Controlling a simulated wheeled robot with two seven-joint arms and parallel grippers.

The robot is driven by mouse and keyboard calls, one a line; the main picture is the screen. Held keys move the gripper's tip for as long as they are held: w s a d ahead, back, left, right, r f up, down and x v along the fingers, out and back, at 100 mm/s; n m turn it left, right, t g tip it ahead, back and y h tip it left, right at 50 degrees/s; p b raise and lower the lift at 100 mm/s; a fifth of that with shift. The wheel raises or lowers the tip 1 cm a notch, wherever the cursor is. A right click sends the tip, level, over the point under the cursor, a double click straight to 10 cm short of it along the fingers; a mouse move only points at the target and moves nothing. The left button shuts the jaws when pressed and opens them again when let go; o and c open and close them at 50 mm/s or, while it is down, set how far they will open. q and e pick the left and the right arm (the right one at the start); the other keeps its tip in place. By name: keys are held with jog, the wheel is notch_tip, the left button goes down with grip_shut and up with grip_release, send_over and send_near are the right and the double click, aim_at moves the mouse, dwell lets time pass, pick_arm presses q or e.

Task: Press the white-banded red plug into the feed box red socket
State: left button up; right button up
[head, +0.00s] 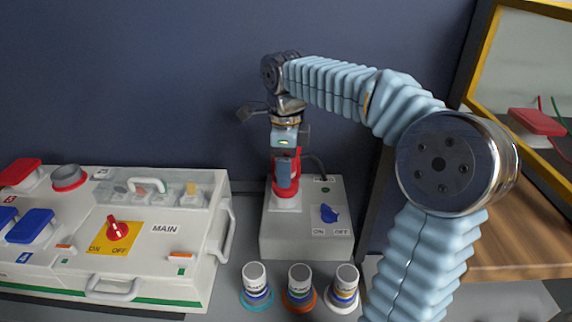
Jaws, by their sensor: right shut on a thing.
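My right gripper (285,172) comes down from above, shut on a red plug (293,160). A finger hides part of the plug, and I cannot make out its white band. The plug is upright over the red socket (285,190) on the small grey feed box (305,240). The plug's lower end is at or just above the socket; I cannot tell whether it is inside. My left gripper is not in view.
The feed box has a blue switch (328,213) on its right side. A larger MAIN box (200,255) stands left. Several banded cylinders, one a grey-topped cylinder (255,275), stand in front. A wooden cabinet (525,235) is at right. A dark wall is behind.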

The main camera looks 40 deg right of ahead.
jog(key=shift+f+b, duration=0.5)
jog(key=shift+f, duration=0.2)
jog(key=o, duration=1.1)
jog(key=shift+o, duration=0.2)
jog(key=shift+r, duration=0.1)
jog(key=shift+d, duration=0.1)
